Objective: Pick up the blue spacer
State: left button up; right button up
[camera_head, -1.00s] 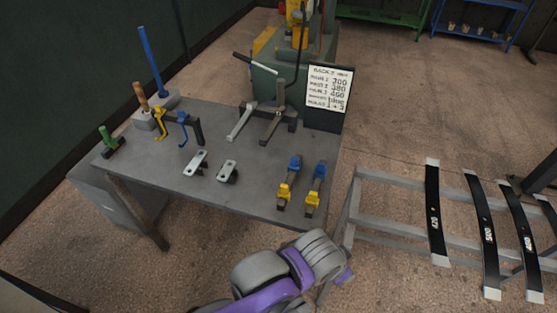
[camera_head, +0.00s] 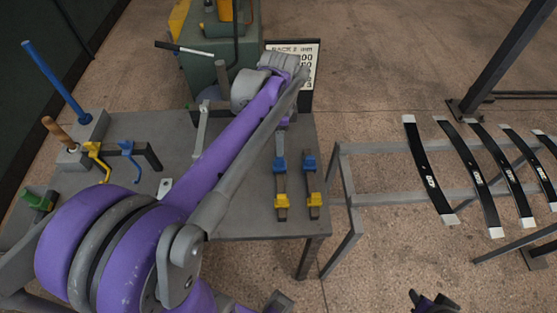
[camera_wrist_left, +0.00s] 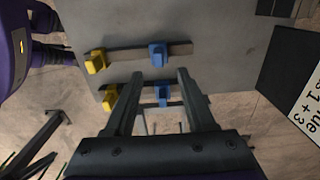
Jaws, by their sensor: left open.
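My left gripper (camera_wrist_left: 157,78) is open in the left wrist view, its two fingers pointing at the table. A blue block (camera_wrist_left: 162,94) on one bar shows between the fingers. Another blue block (camera_wrist_left: 157,54) sits on a second bar beyond the fingertips. In the head view the two bars lie side by side on the table, with blue blocks (camera_head: 279,165) (camera_head: 309,164). A blue hook-shaped piece (camera_head: 130,162) hangs from a stand at left. I cannot tell which blue piece is the spacer. A dark, purple-edged part (camera_head: 435,301) at the bottom may be my right gripper; its fingers are unclear.
The bars carry yellow blocks (camera_head: 282,202). The grey table (camera_head: 255,218) holds a yellow hook (camera_head: 96,162), an upright blue rod (camera_head: 57,82) and a green piece (camera_head: 38,200). A sign board (camera_head: 300,58) stands behind. A rack with dark leaf springs (camera_head: 430,175) is at right.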

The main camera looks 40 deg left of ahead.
aim_at(279, 159)
pick_arm(q)
jog(key=shift+s+d+f, duration=0.1)
jog(key=shift+d+f, duration=0.05)
jog(key=shift+f, duration=0.45)
jog(key=shift+d+f, duration=0.1)
jog(key=shift+f, duration=0.5)
notch_tip(279, 159, down, 6)
jog(key=shift+a+r, duration=0.1)
grip_shut()
